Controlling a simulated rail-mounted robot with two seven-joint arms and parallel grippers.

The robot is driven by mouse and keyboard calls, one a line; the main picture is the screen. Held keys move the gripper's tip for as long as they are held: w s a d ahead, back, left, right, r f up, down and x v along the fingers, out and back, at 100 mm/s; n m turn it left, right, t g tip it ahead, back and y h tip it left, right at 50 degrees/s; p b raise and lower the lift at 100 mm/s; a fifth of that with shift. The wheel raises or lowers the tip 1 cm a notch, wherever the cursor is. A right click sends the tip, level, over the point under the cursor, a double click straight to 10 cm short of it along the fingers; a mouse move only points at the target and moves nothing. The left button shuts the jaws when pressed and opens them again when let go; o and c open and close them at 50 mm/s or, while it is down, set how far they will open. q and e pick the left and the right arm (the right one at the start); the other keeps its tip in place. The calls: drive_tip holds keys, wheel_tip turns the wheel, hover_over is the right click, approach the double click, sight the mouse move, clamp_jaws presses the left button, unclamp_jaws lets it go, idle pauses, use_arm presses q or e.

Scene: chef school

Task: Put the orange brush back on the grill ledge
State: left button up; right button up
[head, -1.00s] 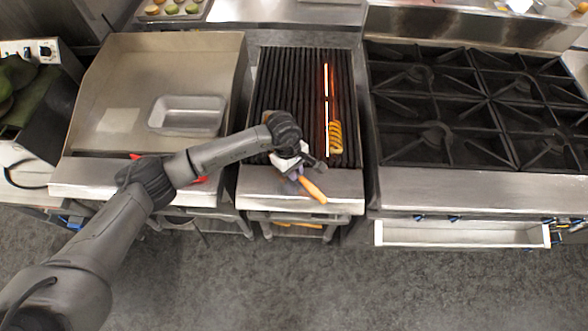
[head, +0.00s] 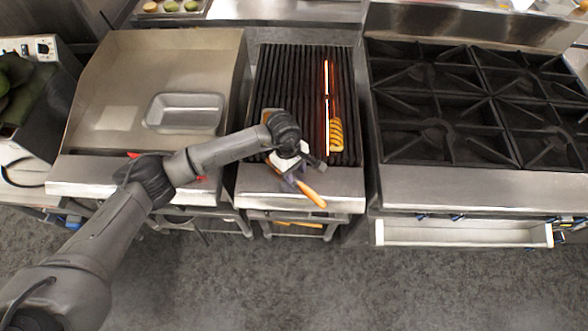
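The orange brush (head: 311,193) shows as an orange handle slanting down and to the right over the front steel ledge (head: 343,188) of the grill (head: 268,85). Its upper end is hidden at my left gripper. My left gripper (head: 302,174) is over the ledge, right at the brush's upper end, with one finger on each side of it. I cannot tell whether the fingers grip the brush or stand clear of it, or whether the brush touches the ledge. My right gripper is not in view.
A glowing red bar (head: 326,95) and a yellow-orange food piece (head: 336,135) are on the grill, close beyond the gripper. A metal pan (head: 185,113) sits on the griddle (head: 105,80) at left. A burner range (head: 480,100) stands at right, above an open drawer (head: 460,234).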

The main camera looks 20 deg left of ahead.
use_arm(q)
drive_tip(key=shift+r+p, duration=0.3)
drive_tip(key=shift+p, duration=0.05)
drive_tip(key=v, duration=1.2)
drive_tip(key=shift+r, duration=0.3)
